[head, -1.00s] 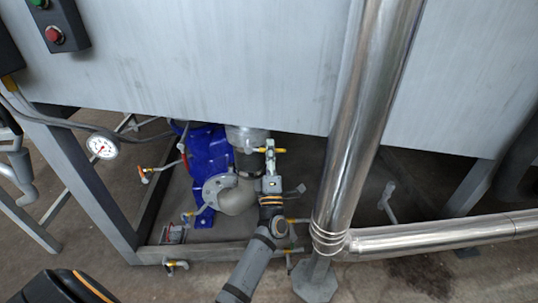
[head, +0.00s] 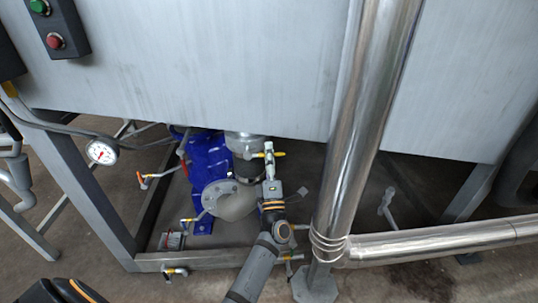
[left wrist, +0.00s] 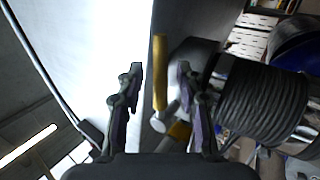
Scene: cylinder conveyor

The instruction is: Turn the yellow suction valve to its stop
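The yellow valve handle (head: 279,154) is by the grey pipe fitting above the blue pump (head: 208,157), under the tank's lower edge. My left gripper (head: 268,148) is up at this handle. In the left wrist view the yellow handle (left wrist: 160,72) stands upright in the picture between the two fingertips of my left gripper (left wrist: 160,86). The fingers are open, with visible gaps on both sides of the handle. A pale round stem end (left wrist: 158,124) shows at the handle's lower end. The right gripper is not in view.
A shiny vertical pipe (head: 362,130) stands close to the right of my left arm and meets a horizontal pipe (head: 440,240). The grey tank panel (head: 200,70) hangs above. A gauge (head: 101,151) is at left.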

